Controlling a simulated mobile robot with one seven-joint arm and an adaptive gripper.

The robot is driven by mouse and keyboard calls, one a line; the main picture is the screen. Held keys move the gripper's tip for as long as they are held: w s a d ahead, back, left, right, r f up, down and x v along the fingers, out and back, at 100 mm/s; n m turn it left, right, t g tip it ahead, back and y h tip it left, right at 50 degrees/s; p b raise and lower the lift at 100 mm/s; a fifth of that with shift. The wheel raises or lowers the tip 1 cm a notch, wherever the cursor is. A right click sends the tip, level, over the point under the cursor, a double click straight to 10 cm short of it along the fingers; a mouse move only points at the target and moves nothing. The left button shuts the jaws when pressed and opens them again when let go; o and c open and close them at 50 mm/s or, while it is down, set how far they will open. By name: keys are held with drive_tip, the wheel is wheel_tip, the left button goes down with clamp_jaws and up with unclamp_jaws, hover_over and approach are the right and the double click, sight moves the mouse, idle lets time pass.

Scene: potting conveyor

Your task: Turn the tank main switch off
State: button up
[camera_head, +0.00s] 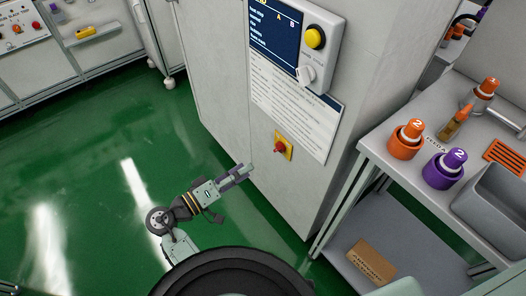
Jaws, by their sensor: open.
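A grey cabinet (215,75) stands in the middle of the head view. Low on its front is a red rotary switch (280,147) on a yellow plate, which looks like a main switch. Its label and exact handle position are too small to read. My gripper (249,170) is open and empty, to the lower left of this switch in the picture. It appears apart from the switch, but the depth between them is hard to tell.
The cabinet also carries a panel with a yellow button (315,37), a pale knob (306,75) and a text sheet (292,112). At right, a table (398,179) holds orange (405,142) and purple (444,169) containers and a grey bin (497,203). Green floor is clear at left.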

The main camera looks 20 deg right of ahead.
sight(275, 150)
drive_tip(key=x, duration=1)
drive_tip(key=shift+d, duration=0.25)
drive_tip(key=shift+c, duration=0.5)
drive_tip(key=c, duration=1.1)
drive_tip(key=shift+o, duration=0.2)
